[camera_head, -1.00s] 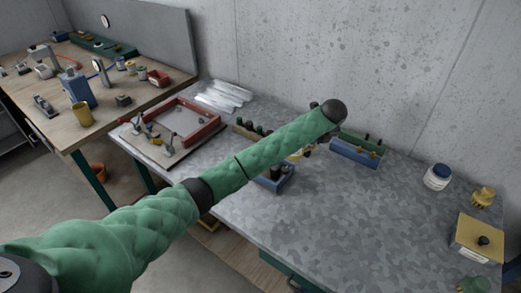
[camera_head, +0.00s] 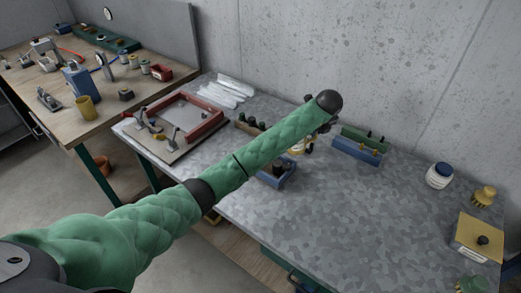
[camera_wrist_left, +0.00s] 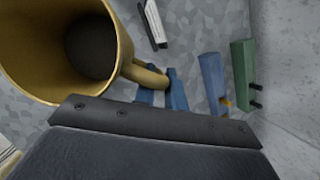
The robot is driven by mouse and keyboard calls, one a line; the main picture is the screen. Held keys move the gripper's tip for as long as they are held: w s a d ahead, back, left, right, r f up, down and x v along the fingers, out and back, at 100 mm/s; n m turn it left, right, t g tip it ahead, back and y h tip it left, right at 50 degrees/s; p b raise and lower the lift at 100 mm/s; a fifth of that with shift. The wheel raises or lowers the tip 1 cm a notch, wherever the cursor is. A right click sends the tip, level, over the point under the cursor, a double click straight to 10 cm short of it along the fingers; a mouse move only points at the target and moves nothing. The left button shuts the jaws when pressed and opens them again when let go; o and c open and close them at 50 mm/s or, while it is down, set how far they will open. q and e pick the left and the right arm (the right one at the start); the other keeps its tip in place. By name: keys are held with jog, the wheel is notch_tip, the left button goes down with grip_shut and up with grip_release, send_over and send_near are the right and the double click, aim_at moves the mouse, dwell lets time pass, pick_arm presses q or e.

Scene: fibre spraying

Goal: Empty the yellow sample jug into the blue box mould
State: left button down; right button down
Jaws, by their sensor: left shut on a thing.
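My left gripper (camera_head: 325,127) is mostly hidden behind my green-sleeved arm in the head view. In the left wrist view a large yellow jug (camera_wrist_left: 118,50) fills the upper left, its mouth towards the camera and its inside dark grey. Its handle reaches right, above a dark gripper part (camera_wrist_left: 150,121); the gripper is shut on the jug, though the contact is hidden. A small yellow patch (camera_head: 297,148) shows beside the arm in the head view. A blue box mould (camera_head: 284,181) stands on the grey table, partly behind my arm; blue walls (camera_wrist_left: 176,90) show past the handle.
A blue and green block pair (camera_head: 358,151) stands near the wall. A red-framed tray (camera_head: 203,130) is at the table's left. Another yellow cup (camera_head: 86,107) stands on the wooden bench. The middle right tabletop is clear.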

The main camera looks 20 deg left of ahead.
pick_arm(q)
jog(key=shift+s+a+r+n+t+h+p, duration=0.2)
jog(key=shift+a+r+h+p, duration=0.15)
jog(key=shift+r+h, duration=0.15)
jog(key=shift+s+a+r+n+t+h+p, duration=0.1)
jog(key=shift+s+a+r+t+h+p, duration=0.15)
jog(key=shift+r+h, duration=0.2)
jog(key=shift+s+a+r+t+h+p, duration=0.2)
jog(key=shift+a+r+t+h, duration=0.15)
jog(key=shift+a+h, duration=0.2)
jog(key=shift+s+a+r+t+h+p, duration=0.1)
jog(key=shift+s+a+r+t+h, duration=0.1)
jog(key=shift+a+r+h, duration=0.3)
jog(key=shift+s+a+n+t+h, duration=0.25)
jog(key=shift+a+h, duration=0.1)
jog(key=shift+a, duration=0.2)
jog(key=shift+s+a+n+t+h, duration=0.15)
jog(key=shift+a+t+h, duration=0.15)
jog(key=shift+a, duration=0.2)
